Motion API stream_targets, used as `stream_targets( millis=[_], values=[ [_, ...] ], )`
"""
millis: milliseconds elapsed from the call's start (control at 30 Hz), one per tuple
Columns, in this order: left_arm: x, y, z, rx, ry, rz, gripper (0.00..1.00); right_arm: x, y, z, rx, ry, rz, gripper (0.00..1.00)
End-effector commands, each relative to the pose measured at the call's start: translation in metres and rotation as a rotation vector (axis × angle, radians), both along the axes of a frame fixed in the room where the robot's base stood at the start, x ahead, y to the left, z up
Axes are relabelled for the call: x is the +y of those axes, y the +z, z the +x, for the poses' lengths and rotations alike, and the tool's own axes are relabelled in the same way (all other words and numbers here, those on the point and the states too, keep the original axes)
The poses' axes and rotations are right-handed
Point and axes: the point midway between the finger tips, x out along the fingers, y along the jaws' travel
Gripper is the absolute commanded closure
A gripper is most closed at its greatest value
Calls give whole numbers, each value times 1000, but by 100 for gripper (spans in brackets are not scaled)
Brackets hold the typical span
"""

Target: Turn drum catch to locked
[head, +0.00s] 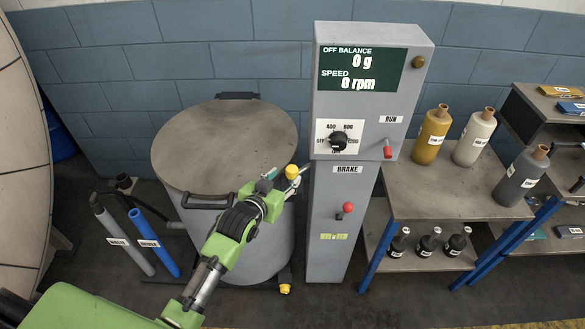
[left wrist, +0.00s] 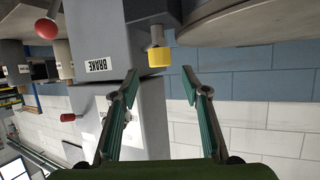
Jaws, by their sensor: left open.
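A yellow knob (head: 291,171) on a short metal stem, which looks like the drum catch, is at the right edge of the grey drum (head: 250,245), close to the control column. In the left wrist view the yellow knob (left wrist: 159,57) lies ahead of the fingertips, centred between them. My left gripper (head: 284,182) is open and empty, just in front of the knob. Its two green-padded fingers (left wrist: 160,74) stand on either side of the line to the knob, apart from it. Whether the catch is locked cannot be told. My right gripper is not in view.
The grey control column (head: 325,230) stands close right of the drum, with a red-knobbed brake lever (head: 348,207) and a run lever (head: 388,152). A bench (head: 395,185) with bottles is further right. Grey and blue tubes (head: 155,243) stand left of the drum.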

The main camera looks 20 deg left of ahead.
Motion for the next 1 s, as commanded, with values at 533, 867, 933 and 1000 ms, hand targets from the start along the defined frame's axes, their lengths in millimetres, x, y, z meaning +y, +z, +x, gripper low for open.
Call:
stream_targets(
  millis=[533,867,933,1000],
  values=[
    [-6,-26,63,0,0,0,58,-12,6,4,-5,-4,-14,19],
    [-6,-28,68,0,0,0,58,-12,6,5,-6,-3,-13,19],
    [-6,-28,68,0,0,0,58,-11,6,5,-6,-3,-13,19],
    [-6,-28,67,0,0,0,73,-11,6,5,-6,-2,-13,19]
  ],
)
